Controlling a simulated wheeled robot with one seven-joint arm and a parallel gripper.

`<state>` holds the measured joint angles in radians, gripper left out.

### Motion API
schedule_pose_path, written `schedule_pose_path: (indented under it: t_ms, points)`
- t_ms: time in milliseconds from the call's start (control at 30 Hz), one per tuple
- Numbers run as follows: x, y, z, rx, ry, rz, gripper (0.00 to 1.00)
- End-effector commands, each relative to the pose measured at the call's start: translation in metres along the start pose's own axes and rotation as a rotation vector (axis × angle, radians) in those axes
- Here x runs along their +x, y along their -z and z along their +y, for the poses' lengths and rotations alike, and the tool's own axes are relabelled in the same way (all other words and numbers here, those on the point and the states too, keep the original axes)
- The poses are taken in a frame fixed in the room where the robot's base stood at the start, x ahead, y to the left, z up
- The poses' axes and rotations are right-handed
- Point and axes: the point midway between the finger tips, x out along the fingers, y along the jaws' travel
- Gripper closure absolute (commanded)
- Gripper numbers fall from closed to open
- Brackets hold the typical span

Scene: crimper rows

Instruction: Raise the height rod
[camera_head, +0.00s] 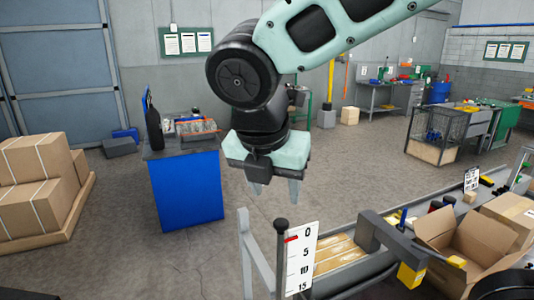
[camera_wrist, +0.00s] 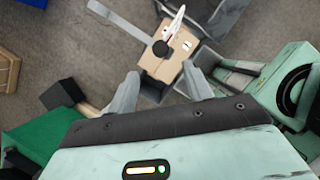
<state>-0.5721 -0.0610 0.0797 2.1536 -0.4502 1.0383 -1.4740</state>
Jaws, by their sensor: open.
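The height rod (camera_head: 280,262) is a thin dark upright post with a round black knob on top, at the lower middle of the head view. A white scale plate (camera_head: 301,268) marked 0, 5, 10, 15 stands beside it, with a red pointer (camera_head: 291,239) near the 0. My gripper (camera_head: 275,190) is open and empty, pointing down above the knob and apart from it. In the wrist view the black knob (camera_wrist: 160,48) shows beyond and between the fingertips of my gripper (camera_wrist: 160,82), with the scale plate (camera_wrist: 174,22) seen nearly edge-on. The rod's lower part is out of view.
A conveyor with a grey-and-yellow arm (camera_head: 385,240) and an open cardboard box (camera_head: 468,240) lies right of the rod. A grey rail post (camera_head: 244,250) stands left of it. A blue cabinet (camera_head: 187,190) and stacked boxes (camera_head: 35,180) are farther left.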

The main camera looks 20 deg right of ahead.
Motion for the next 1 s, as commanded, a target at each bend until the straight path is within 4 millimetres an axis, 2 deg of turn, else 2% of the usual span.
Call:
schedule_pose_path:
  t_ms: [200,400,600,1000]
  points:
    - [-0.049,0.0,0.001,0.0,-0.006,-0.002,0.5]
    - [-0.078,0.0,0.001,0.0,-0.002,-0.001,0.5]
    - [-0.089,0.0,0.0,-0.001,-0.001,-0.001,0.5]
    - [-0.089,0.0,0.0,-0.001,0.0,-0.001,0.5]
